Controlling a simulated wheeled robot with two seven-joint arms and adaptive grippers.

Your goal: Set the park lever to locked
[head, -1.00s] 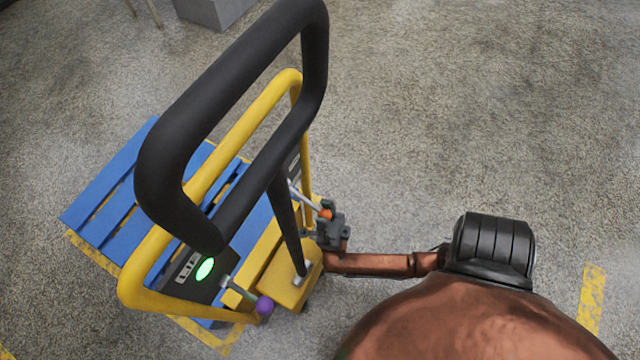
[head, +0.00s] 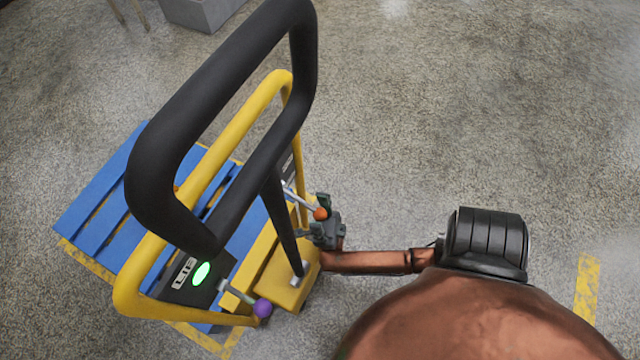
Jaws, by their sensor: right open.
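A yellow-framed truck with a tall black handle (head: 160,160) carries two levers. One lever with a purple ball knob (head: 262,308) is on the near side, beside a lit green oval and a label that seems to read "LIFT". The other lever, with an orange ball knob (head: 320,214), sticks out to the right on the far side; the label near it is unreadable, so I cannot confirm which is the park lever. My right gripper (head: 314,217) is open at the orange knob, its fingers on either side; contact is unclear. My left gripper is out of view.
The black handle loop and yellow tube frame (head: 130,290) rise left of my right gripper. A blue slatted pallet (head: 95,205) lies behind. A grey block (head: 200,10) stands at the far top. The floor on the right is clear, with yellow tape marks.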

